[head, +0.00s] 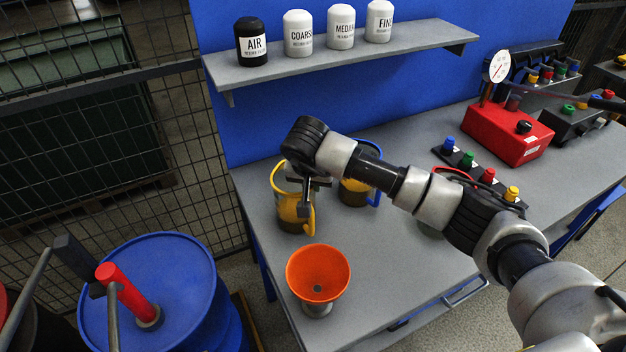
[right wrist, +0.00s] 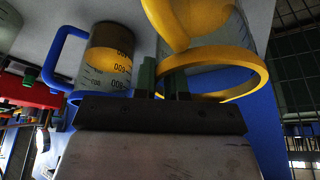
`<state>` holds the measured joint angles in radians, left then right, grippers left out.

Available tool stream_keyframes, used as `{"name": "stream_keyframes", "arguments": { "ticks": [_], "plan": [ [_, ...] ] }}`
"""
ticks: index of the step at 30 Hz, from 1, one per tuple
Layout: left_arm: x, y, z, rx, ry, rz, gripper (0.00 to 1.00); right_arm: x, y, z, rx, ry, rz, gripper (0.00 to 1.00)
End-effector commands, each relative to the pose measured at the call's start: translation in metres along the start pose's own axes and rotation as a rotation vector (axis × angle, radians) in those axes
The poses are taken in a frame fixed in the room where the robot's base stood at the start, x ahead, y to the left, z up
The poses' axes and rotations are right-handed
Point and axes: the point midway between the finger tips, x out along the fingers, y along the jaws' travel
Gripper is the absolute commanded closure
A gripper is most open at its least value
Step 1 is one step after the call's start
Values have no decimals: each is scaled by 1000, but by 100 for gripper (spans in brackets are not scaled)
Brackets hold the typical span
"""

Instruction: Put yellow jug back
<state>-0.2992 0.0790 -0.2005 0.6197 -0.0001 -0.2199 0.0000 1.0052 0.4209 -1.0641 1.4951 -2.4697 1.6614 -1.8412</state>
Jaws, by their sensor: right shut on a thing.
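The yellow jug (head: 286,206) is a clear jug with yellow contents and a yellow handle, at the left of the grey workbench. It is upright, and I cannot tell whether its base touches the bench. My right gripper (head: 314,184) is shut on its handle, and the arm hides part of the jug. In the right wrist view the yellow jug (right wrist: 200,22) and its handle are close in front of the gripper fingers (right wrist: 163,80). My left gripper is not in view.
A blue-handled jug (head: 356,193) stands close to the right; it also shows in the right wrist view (right wrist: 109,60). An orange funnel (head: 318,272) is in front. Labelled containers stand on the shelf (head: 345,55) above. A red gauge box (head: 505,132) and coloured knobs are right.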

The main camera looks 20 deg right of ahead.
Motion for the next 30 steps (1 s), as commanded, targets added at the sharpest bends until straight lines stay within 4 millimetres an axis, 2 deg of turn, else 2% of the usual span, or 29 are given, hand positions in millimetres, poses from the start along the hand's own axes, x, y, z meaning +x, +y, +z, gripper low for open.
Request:
{"name": "stream_keyframes", "arguments": {
  "ticks": [1,5,6,17,20,30],
  "plan": [
    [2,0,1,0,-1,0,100,1,0,0,0,0,0,86],
    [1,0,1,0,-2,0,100,1,0,0,0,0,0,66],
    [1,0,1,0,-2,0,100,1,0,0,0,0,0,63],
    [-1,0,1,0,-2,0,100,-5,0,-1,0,1,0,63],
    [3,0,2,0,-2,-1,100,-19,0,-2,0,4,-3,63],
    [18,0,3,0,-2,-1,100,-91,0,-1,-1,5,-1,63]
  ]
}}
